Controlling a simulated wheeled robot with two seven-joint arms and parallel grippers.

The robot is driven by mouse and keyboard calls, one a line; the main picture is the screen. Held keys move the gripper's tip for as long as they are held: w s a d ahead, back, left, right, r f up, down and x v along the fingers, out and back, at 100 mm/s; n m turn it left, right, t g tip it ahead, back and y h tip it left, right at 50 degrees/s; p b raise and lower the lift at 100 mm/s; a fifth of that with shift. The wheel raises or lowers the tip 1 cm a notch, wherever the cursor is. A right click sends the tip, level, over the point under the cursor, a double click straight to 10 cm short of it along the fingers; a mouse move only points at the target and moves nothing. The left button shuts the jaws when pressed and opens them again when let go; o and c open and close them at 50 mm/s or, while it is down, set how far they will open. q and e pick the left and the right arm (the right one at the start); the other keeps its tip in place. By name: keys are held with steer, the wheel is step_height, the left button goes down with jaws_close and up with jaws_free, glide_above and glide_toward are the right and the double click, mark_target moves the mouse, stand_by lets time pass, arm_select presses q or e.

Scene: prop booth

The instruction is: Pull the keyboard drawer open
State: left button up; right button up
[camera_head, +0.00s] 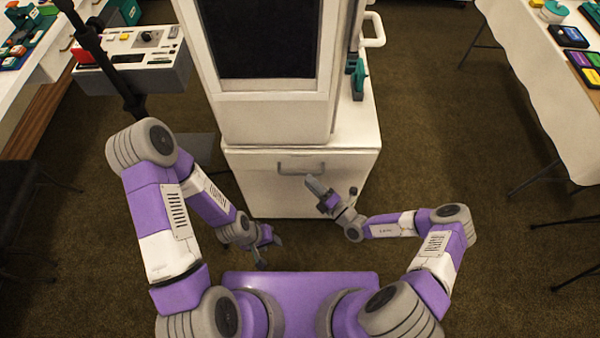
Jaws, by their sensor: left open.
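The drawer (262,190) is the white front at the base of a tall white cabinet (232,122). It looks flush with the cabinet, with no gap that I can see. Its grey bar handle (301,168) is near the top of the front. My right gripper (334,190) is in front of the drawer, below and right of the handle. Its fingers look spread, and I see nothing between them. I cannot tell its depth from the front. My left gripper (270,251) is open and empty, lower and left of the handle, apart from it.
A grey control box (140,62) and a black pole (108,65) stand left of the cabinet. A white-covered table (545,85) with small items is at the right. Another table (45,55) is at the upper left. Carpet (440,130) is clear right of the cabinet.

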mark_target(300, 173)
steer(key=x, duration=0.5)
steer(key=shift+w+a+b, duration=0.2)
steer(key=shift+a+b, duration=0.15)
steer(key=shift+b, duration=0.05)
jaws_close()
